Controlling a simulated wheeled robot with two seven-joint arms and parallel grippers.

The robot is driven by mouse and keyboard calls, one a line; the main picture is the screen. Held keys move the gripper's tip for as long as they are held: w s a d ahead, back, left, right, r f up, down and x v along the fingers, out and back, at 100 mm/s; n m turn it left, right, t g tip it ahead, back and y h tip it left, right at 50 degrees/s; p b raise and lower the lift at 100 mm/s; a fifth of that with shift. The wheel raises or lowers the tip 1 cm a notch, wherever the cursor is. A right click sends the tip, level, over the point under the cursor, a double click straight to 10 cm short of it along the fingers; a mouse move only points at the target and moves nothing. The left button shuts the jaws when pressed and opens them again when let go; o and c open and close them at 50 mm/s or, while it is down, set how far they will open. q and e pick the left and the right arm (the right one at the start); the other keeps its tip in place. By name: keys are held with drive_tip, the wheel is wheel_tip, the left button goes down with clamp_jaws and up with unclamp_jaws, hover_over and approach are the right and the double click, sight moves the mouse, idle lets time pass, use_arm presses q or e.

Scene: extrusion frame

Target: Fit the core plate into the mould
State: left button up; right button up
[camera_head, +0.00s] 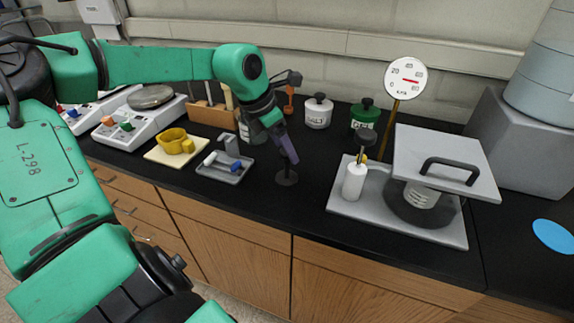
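A grey square plate (455,150) with a black handle (450,168) sits at the right of the black counter. It is above a dark round body (408,204) with a pale ribbed part under it; I cannot tell how far it is seated. These look the most like the core plate and the mould, but I cannot be sure. They stand on a grey base board (440,234). My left gripper (291,158) points down over mid-counter, just above a small dark stand (287,178), well left of the plate. Its finger gap is not clear. My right gripper is not in view.
A white bottle (354,184) with a dark top and a dial gauge (405,78) on a post stand near the plate. A grey tray (225,168), a yellow cup (176,141) and lidded jars (318,112) stand leftward and behind. Front mid-counter is clear.

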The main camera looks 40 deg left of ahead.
use_arm(q)
drive_tip(key=shift+x, duration=1.2)
clamp_jaws()
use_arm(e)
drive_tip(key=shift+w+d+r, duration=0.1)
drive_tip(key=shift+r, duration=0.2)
use_arm(q)
drive_tip(key=shift+r, duration=0.1)
wheel_tip(320, 180, up, 9)
drive_tip(key=shift+f+b, duration=0.2)
drive_tip(key=shift+b, duration=0.55)
wheel_tip(320, 180, up, 11)
drive_tip(key=shift+r, duration=0.2)
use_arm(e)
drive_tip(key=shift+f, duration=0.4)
